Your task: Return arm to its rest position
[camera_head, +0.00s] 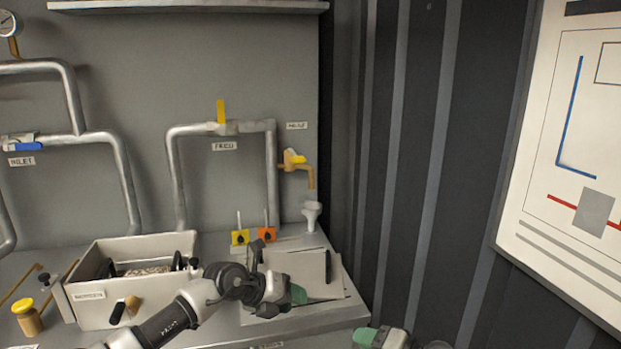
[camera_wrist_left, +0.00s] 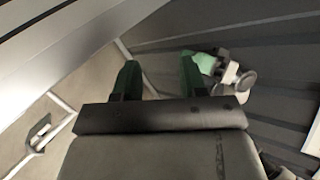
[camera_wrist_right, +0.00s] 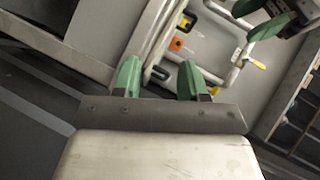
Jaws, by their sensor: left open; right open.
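My left arm reaches in from the lower left of the head view. Its gripper (camera_head: 290,297) is over the front right part of the bench, and its green fingers show. In the left wrist view this gripper (camera_wrist_left: 160,80) has its two green fingers apart with nothing between them. My right gripper (camera_head: 378,338) is at the bottom edge of the head view, right of the bench corner, and only partly visible. In the right wrist view its fingers (camera_wrist_right: 158,78) are apart and empty. Part of my left gripper (camera_wrist_right: 268,28) shows at that view's upper right.
A grey bin (camera_head: 135,249) stands on the bench beside a yellow-capped bottle (camera_head: 28,318). Feed pipes (camera_head: 176,190) with a yellow-handled valve (camera_head: 221,113) and a brass tap (camera_head: 296,164) are on the wall behind. A dark ribbed wall (camera_head: 415,150) and a white diagram board (camera_head: 560,200) are right.

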